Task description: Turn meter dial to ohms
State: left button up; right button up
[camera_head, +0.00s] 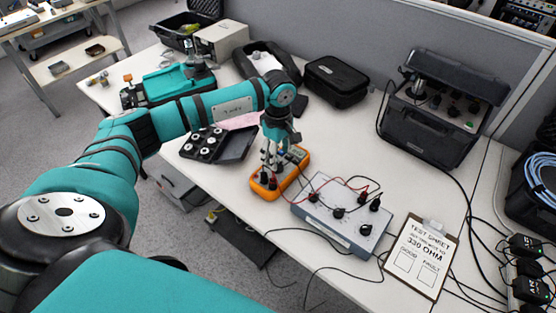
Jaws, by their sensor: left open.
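An orange multimeter (264,191) lies on the white table near its front edge. My left gripper (271,164) points down right over the meter's dial area. It is open, and I cannot tell whether its fingers touch the dial. The dial is hidden behind the fingers. Dark plugs stand at the meter's near end, and part of its display shows to the right of the gripper. My right gripper is not in view.
A grey box with knobs and leads (340,218) stands right of the meter. A test sheet clipboard (419,262) lies further right. An open black case (236,146) is left of the gripper. A black equipment case (427,135) and pouch (336,82) stand behind.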

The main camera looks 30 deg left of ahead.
pick_arm(q)
jog(key=shift+f, duration=2)
jog(key=c, duration=1.1)
jog(key=shift+f+m+b, duration=0.15)
jog(key=shift+m+b, duration=1.15)
jog(key=shift+b, duration=0.15)
jog(key=shift+c, duration=0.2)
jog(key=m+b, duration=0.2)
jog(key=m, duration=0.1)
jog(key=shift+m+b, duration=0.85)
jog(key=shift+m, duration=0.15)
jog(key=shift+r, duration=0.2)
jog(key=o, duration=1.1)
